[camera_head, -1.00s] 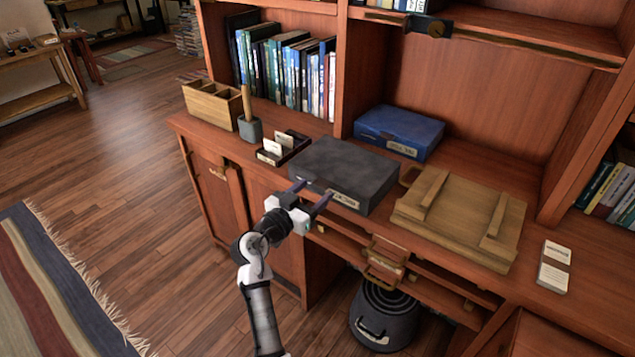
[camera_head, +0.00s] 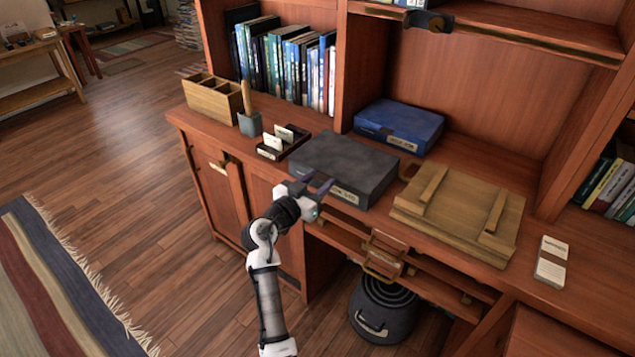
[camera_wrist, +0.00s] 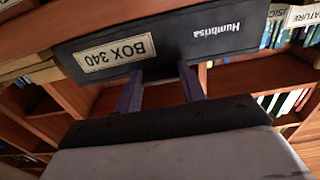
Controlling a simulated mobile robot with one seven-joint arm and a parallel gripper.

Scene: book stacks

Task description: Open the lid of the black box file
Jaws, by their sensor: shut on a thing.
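The black box file (camera_head: 342,165) lies flat on the desk near its front edge, with its lid down. Its front face carries a pale label, which reads BOX 340 upside down in the wrist view (camera_wrist: 115,54), beside the word Humbrisa. My gripper (camera_head: 318,182) is at the left part of the box's front face. In the wrist view its two dark fingers (camera_wrist: 164,73) reach the edge of that face and are shut on the box file. The fingertips' exact grip on the lid edge is hidden.
A blue box file (camera_head: 399,126) lies behind. A wooden board with battens (camera_head: 455,213) lies right of the black box. A small card tray (camera_head: 283,143) and a pen pot (camera_head: 250,124) stand to its left. A shelf (camera_head: 490,38) overhangs the back.

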